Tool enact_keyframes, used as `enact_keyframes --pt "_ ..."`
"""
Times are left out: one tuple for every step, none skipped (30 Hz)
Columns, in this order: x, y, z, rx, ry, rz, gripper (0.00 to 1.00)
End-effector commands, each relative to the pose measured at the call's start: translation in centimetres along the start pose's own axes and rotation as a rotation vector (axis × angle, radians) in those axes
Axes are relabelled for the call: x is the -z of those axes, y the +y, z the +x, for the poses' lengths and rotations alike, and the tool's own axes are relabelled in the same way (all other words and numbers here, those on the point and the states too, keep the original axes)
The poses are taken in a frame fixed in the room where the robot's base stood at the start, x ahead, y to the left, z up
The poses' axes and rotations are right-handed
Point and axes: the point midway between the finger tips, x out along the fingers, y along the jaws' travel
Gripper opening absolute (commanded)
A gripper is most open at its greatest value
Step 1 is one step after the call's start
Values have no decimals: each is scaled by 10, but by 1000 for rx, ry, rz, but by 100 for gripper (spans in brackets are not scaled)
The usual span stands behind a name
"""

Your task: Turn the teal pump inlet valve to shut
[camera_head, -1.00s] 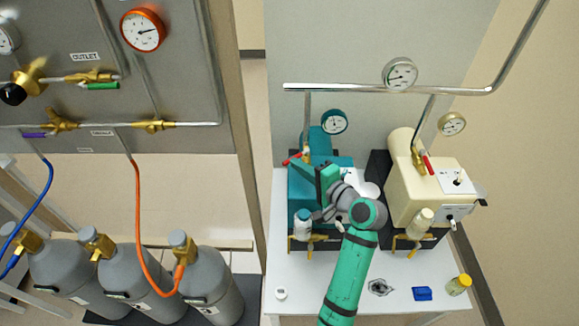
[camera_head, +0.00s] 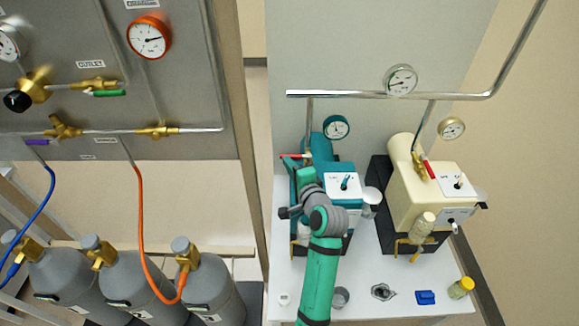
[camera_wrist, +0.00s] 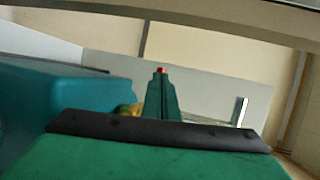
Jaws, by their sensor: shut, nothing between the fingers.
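The teal pump (camera_head: 322,148) stands on the left of the white bench, partly hidden by my arm. Its inlet valve has a red handle (camera_head: 292,156) that points left, roughly crosswise to the vertical pipe above it. My gripper (camera_head: 299,172) is shut and empty at the pump's left side, just below the handle. In the wrist view the shut fingers (camera_wrist: 161,100) point ahead, with a small red patch (camera_wrist: 161,70) at their tips. Whether they touch the handle I cannot tell. The valve body is mostly hidden; some brass (camera_wrist: 130,110) shows beside the fingers.
A cream pump (camera_head: 415,185) with its own red-handled valve stands to the right. A steel pipe (camera_head: 350,95) runs above both pumps. A blue block (camera_head: 425,297) and a yellow jar (camera_head: 461,288) lie at the bench front. Grey cylinders (camera_head: 130,280) stand at left.

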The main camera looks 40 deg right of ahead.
Motion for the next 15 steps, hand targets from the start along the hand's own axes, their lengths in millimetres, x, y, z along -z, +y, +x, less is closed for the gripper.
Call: enact_keyframes --pt "0 0 1 0 0 0 0" --pt "0 0 2 0 0 0 0" --pt "-1 -1 3 0 0 0 0" --pt "-1 -1 3 0 -1 0 0" --pt "-1 -1 3 0 -1 0 0" --pt "-1 -1 4 0 -1 0 0" --pt "-2 -1 4 0 -1 -1 0" --pt "-2 -1 4 0 -2 -1 0" --pt "-2 -1 5 0 -2 -1 0" --pt "-3 -1 5 0 -3 -1 0" --pt "-3 -1 5 0 -3 -1 0" --pt "-3 -1 6 0 -4 -1 0" --pt "-3 -1 6 0 -4 -1 0" --pt "-3 -1 6 0 -4 -1 0" --pt "-4 -1 6 0 -5 -1 0"
